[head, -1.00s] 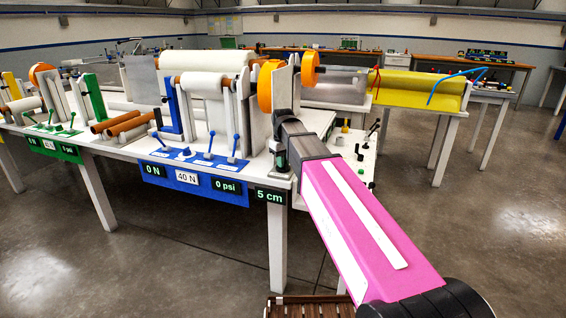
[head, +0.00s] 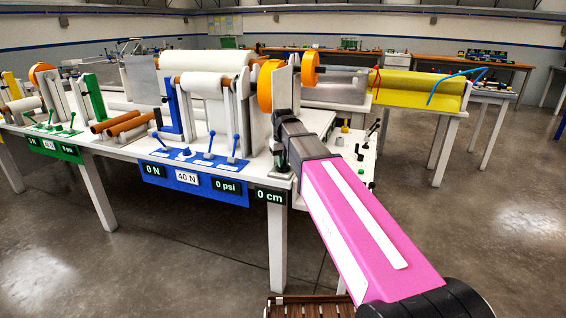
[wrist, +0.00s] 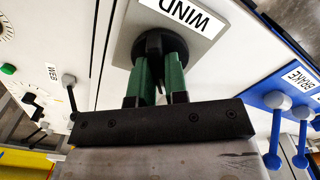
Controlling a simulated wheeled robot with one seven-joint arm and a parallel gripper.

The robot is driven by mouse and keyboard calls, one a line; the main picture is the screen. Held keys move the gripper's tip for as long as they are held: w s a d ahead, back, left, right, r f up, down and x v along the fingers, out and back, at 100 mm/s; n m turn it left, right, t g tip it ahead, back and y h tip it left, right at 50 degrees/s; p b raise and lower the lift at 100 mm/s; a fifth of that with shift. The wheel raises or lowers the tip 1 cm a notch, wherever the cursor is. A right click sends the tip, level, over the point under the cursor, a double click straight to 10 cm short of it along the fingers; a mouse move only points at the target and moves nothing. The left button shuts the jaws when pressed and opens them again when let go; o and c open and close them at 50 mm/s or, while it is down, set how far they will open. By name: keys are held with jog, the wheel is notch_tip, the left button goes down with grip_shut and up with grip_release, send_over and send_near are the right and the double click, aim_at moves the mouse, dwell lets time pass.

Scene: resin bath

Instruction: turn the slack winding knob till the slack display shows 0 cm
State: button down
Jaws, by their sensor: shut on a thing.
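The slack display (head: 270,196) at the right front of the table reads 0 cm. My gripper (wrist: 161,75), with green fingers, is shut on a black knob (wrist: 153,45) in the wrist view. The knob sits on a grey plate under a label reading WIND (wrist: 185,12). My fingers cover part of the knob.
A blue panel (head: 195,185) with several blue levers and displays of 0 N, 40 N and 0 psi is left of the slack display. Blue levers (wrist: 275,140) by a BRAKE label stand close right of my gripper.

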jog(key=c, duration=1.1)
grip_release()
jog(key=shift+c, duration=0.2)
notch_tip(320, 180, up, 11)
